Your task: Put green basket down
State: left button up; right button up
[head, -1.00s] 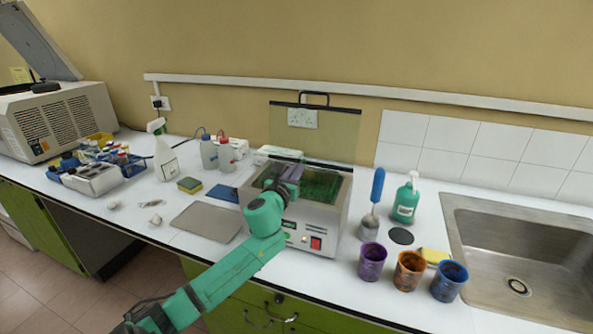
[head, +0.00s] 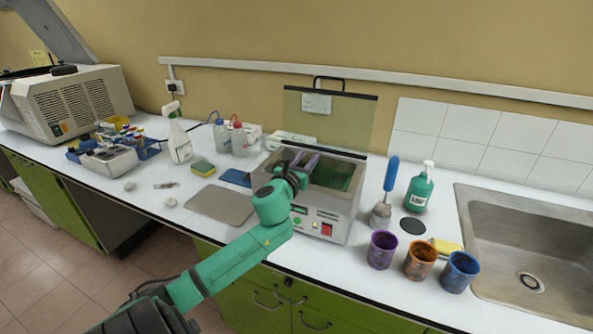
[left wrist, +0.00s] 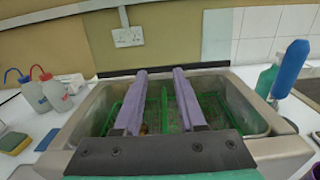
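The green basket (head: 335,174) sits down inside the open metal bath (head: 325,215). In the left wrist view the basket (left wrist: 163,98) shows as green mesh walls with an upright green piece near the middle. My left gripper (head: 303,158) is over the left part of the bath. In the left wrist view its two purple fingers (left wrist: 160,72) stand apart, with a gap on both sides of the upright green piece. The gripper looks open and does not visibly squeeze the basket. The finger bases hide the near part of the bath. My right gripper is not in view.
The bath's raised clear lid (head: 330,115) stands behind it. A blue-handled brush (head: 391,175), a green soap bottle (head: 419,190) and several cups are to the right, before the sink (head: 535,235). A grey mat (head: 221,204) and a spray bottle (head: 179,143) are to the left.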

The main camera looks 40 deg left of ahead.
pick_arm(q)
jog(key=b+v, duration=0.1)
jog(key=v, duration=0.9)
jog(key=shift+s+d, duration=0.1)
